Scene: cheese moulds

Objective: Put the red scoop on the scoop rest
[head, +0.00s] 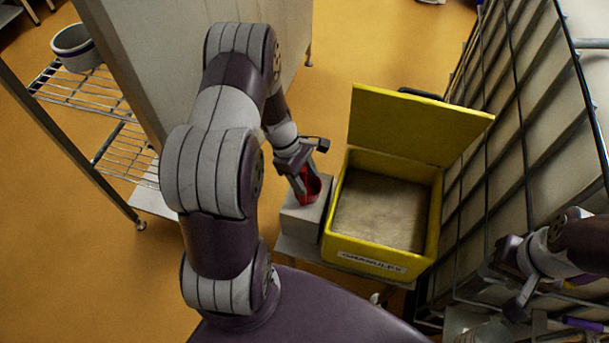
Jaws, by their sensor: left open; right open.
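The red scoop (308,191) sits on top of a light grey block (298,222), which looks like the scoop rest, left of the yellow bin. My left gripper (298,186) is open, right at the scoop with its fingers around or beside the scoop's upper part; whether they touch it I cannot tell. The gripper hides part of the scoop. My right gripper (507,286) is open and empty at the far right, near the dark wire grid.
An open yellow bin (376,257) with a raised lid (415,124) holds pale granular material. A dark wire grid (515,130) stands on the right. Orange floor is free behind the bin.

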